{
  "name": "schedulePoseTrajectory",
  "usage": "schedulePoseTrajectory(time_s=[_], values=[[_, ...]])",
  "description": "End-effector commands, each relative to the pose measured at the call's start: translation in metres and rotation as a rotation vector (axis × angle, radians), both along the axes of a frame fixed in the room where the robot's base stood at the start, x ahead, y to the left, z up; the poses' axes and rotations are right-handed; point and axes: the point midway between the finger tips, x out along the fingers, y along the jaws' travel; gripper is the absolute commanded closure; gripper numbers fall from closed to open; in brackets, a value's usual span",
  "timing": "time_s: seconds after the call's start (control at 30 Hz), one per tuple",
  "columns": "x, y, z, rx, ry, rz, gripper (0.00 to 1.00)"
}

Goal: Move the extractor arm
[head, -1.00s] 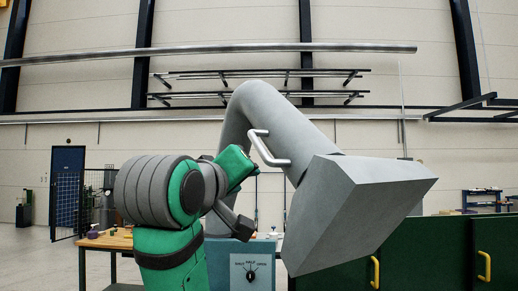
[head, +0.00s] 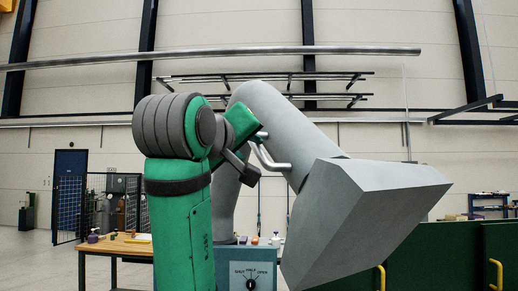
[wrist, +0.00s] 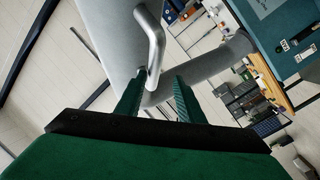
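The extractor arm (head: 275,110) is a thick grey bent tube ending in a large boxy grey hood (head: 370,215). A pale metal bar handle (head: 268,160) sits on the tube near the hood. My gripper (head: 259,136) is at the handle's upper left end in the head view, with its fingertips partly hidden by my own arm. In the wrist view, my gripper (wrist: 160,82) has its two green fingers apart. The handle (wrist: 153,40) shows beyond them, its near end in line with the gap. I cannot tell whether they touch.
A blue-grey control box (head: 250,268) with a dial stands below the tube. A wooden workbench (head: 115,244) with small items is at the left. Dark green panels (head: 440,255) with yellow handles stand behind the hood at the right. Floor shows at far left.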

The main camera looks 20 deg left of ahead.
Motion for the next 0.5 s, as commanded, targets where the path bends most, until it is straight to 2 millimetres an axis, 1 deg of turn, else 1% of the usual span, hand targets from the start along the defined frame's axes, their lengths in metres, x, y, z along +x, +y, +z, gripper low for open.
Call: schedulePoseTrajectory(time_s=[0.03,0.1,0.2,0.33,0.5], values=[[0.009,-0.005,-0.001,0.001,0.004,-0.008,0.66],[0.019,-0.011,-0.001,0.001,0.004,-0.017,0.66],[0.027,-0.016,0.000,0.001,0.002,-0.025,0.66],[0.032,-0.018,-0.001,0.001,0.002,-0.029,0.66],[0.032,-0.016,0.000,0.002,0.002,-0.026,0.66]])
